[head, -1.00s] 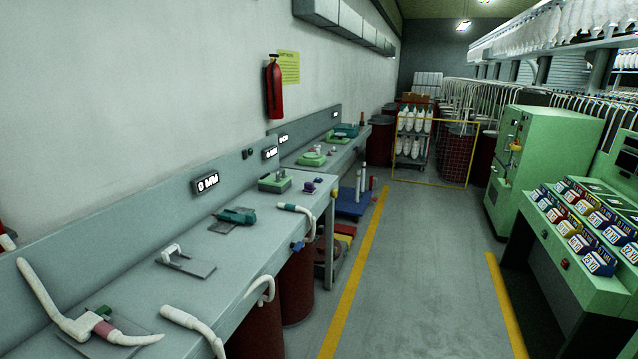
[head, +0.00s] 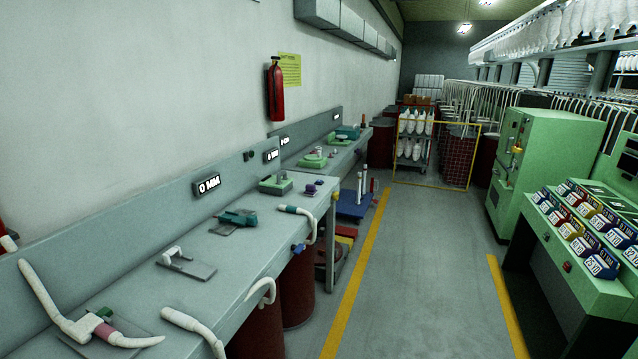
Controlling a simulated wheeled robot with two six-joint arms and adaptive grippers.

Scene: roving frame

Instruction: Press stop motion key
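No key marked as a stop motion key can be made out in the head view. A green console (head: 545,268) stands at the right and carries rows of coloured, numbered blocks (head: 582,232), too small to read surely. A small red button (head: 567,266) sits on its front face. At the left, a long grey bench (head: 235,262) holds several small devices, including a teal one (head: 237,219) and a white handle on a plate (head: 186,263). A blue knob (head: 298,248) is at the bench's front edge. Neither gripper is in view.
The grey floor aisle (head: 425,270) between bench and console is clear, edged by yellow lines. A green cabinet (head: 541,168) stands behind the console. A yellow frame (head: 433,183) with a rack stands at the far end. Dark red drums (head: 297,290) stand under the bench.

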